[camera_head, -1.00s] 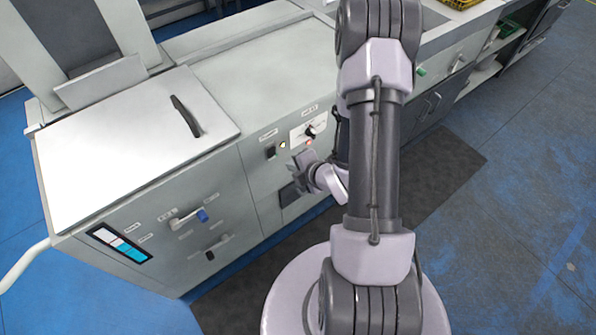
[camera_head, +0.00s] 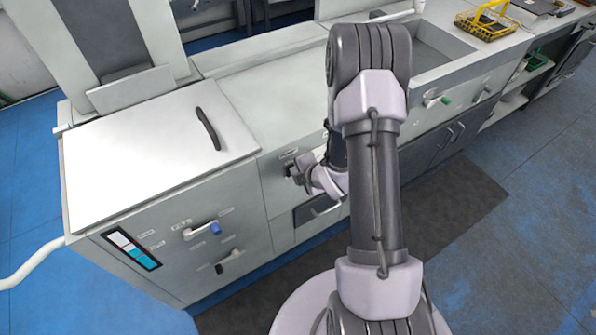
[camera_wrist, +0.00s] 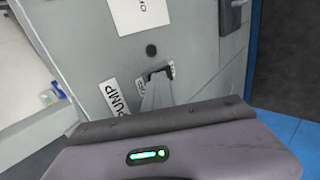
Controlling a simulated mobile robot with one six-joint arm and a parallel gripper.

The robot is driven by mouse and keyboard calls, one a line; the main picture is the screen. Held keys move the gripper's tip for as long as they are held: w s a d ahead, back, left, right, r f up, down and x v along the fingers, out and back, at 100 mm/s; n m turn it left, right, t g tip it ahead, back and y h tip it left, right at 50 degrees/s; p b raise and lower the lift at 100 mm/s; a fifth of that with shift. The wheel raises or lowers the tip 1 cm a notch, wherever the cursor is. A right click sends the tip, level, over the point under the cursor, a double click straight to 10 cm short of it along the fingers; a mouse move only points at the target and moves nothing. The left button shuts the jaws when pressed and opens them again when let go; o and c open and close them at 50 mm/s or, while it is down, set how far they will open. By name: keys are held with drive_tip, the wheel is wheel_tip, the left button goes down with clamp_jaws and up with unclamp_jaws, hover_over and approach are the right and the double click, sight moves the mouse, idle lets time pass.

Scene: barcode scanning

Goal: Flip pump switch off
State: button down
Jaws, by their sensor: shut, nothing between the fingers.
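The PUMP label (camera_wrist: 113,97) is on the grey cabinet front in the wrist view. Beside it, to its right, is the small dark pump switch (camera_wrist: 160,72), partly covered by my gripper's fingers. My gripper (camera_wrist: 157,85) is shut and empty, with its narrow tips at or just in front of the switch; I cannot tell if they touch. In the head view my gripper (camera_head: 297,170) is against the cabinet front, and it hides most of the switch. The switch's position cannot be made out.
A dark round hole or button (camera_wrist: 151,50) is above the switch in the wrist view. A drawer handle (camera_head: 325,208) is below my gripper.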

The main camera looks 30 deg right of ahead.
drive_tip(key=shift+r, duration=0.75)
